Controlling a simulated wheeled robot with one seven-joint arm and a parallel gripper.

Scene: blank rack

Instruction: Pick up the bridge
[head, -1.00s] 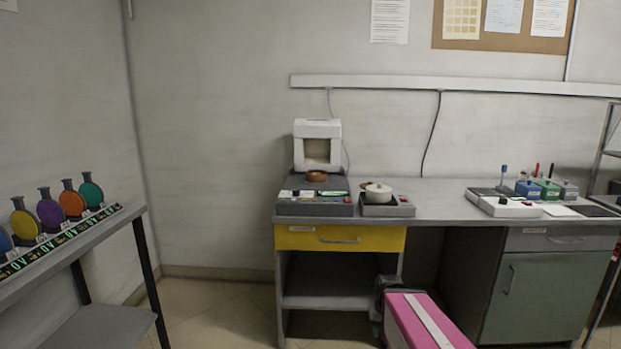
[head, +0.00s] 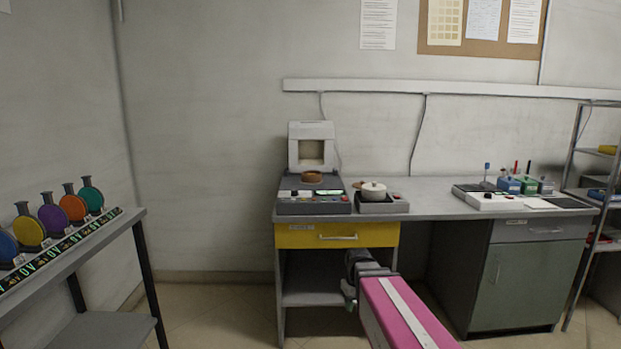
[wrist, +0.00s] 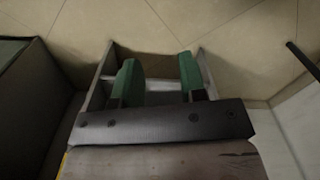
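I cannot make out a bridge for certain in either view. In the head view, a small brown round dish (head: 312,177) sits on the grey device with a white open-fronted box behind it. A white lidded pot (head: 373,191) stands in a grey tray beside it. My gripper (head: 354,266) is the dark end of my pink arm, low in front of the desk's open bay. In the wrist view, its green-padded fingers (wrist: 160,82) stand apart, with only floor and a frame-like structure visible between and beyond them.
The grey desk (head: 430,194) has a yellow drawer (head: 337,235) and a green-grey cupboard (head: 526,284). A narrow table (head: 70,265) with several coloured discs stands at left. A shelf rack (head: 586,200) is at far right. Floor between left table and desk is clear.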

